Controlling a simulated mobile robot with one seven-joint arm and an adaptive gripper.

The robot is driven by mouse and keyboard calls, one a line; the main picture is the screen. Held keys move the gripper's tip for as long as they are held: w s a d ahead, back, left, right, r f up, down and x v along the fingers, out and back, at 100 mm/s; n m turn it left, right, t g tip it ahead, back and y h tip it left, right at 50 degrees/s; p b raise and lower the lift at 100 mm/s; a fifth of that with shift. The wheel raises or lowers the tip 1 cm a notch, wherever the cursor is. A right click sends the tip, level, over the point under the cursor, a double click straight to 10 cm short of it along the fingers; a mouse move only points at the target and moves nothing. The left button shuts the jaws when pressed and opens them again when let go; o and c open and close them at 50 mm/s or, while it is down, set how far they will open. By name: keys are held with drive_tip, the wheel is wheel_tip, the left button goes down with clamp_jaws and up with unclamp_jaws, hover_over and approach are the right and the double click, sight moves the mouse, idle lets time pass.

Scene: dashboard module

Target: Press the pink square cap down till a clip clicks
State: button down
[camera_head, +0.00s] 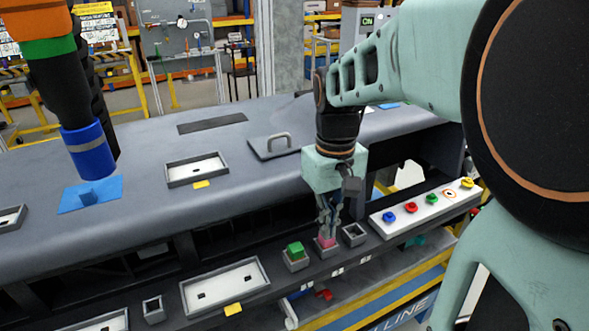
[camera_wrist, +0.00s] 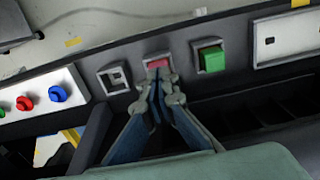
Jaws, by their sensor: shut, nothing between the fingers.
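The pink square cap (camera_head: 325,241) sits in a grey square socket on the front ledge of the dashboard. It also shows in the wrist view (camera_wrist: 158,63), partly hidden by my fingertips. My gripper (camera_head: 326,232) is shut and empty, pointing down with its tips right over the cap. In the wrist view the closed fingertips (camera_wrist: 159,74) overlap the cap's near edge. I cannot tell for sure whether they touch it. The clip is not visible, and how deep the cap sits is hard to tell.
A green cap (camera_head: 295,249) stands higher in the socket beside the pink one. An empty socket (camera_head: 354,235) lies on the other side. A white panel with coloured knobs (camera_head: 420,207) is to the right. A large framed recess (camera_head: 224,287) lies to the left.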

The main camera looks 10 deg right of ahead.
wheel_tip(320, 180, up, 8)
drive_tip(key=p, duration=0.6)
drive_tip(key=shift+p, duration=0.3)
